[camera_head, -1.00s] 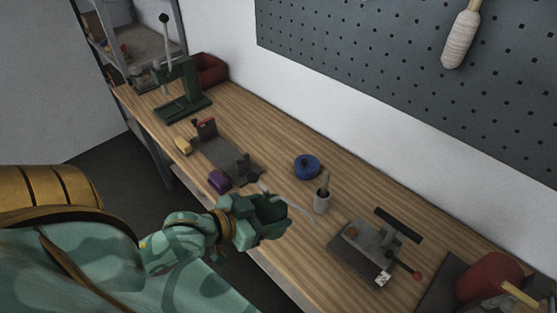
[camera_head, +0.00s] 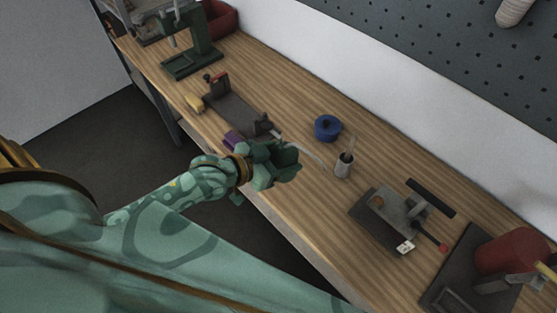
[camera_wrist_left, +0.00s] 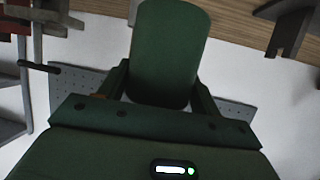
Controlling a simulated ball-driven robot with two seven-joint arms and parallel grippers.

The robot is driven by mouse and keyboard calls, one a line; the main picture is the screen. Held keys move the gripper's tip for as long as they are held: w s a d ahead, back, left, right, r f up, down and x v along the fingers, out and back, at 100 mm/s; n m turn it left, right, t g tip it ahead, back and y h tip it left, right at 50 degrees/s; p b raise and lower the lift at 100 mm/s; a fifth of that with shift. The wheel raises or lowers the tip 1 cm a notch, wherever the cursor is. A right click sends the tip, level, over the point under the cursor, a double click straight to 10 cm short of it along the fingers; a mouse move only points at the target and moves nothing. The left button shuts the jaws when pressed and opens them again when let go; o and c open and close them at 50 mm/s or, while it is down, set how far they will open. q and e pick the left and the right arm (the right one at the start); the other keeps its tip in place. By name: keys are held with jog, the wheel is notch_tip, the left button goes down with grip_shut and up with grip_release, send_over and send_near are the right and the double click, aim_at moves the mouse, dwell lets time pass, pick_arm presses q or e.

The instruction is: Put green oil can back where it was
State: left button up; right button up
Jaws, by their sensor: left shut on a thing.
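My left gripper (camera_head: 282,163) is shut on the green oil can (camera_wrist_left: 170,50). In the left wrist view the can is a plain dark green cylinder between the two fingers. In the head view the hand hides most of the can; a thin pale curved spout (camera_head: 305,150) shows beyond the fingers. The hand is at the bench's front edge, left of the grey cup and right of the purple block. I cannot tell its exact height above the wooden workbench (camera_head: 300,215). My right gripper is not in view.
The grey cup (camera_head: 344,166) holds a brush-like stick. Bare wood lies between cup and clamp.

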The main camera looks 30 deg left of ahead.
pick_arm(q)
jog(key=f, duration=0.1)
jog(key=w+a+f, duration=0.1)
jog(key=w+f+b, duration=0.1)
jog(key=shift+w+a+f, duration=0.1)
jog(key=shift+a+f, duration=0.15)
jog(key=shift+f, duration=0.15)
jog(key=shift+w+a+f+b, duration=0.2)
jog(key=shift+w+f+b, duration=0.1)
jog(key=shift+w+f, duration=0.15)
jog(key=f, duration=0.2)
jog(key=f+b, duration=0.1)
jog(key=shift+w+a+f, duration=0.15)
jog(key=shift+w+f, duration=0.05)
jog(key=shift+f, duration=0.15)
jog(key=o, duration=1.2)
jog(key=shift+f, duration=0.15)
jog(key=shift+o, duration=0.2)
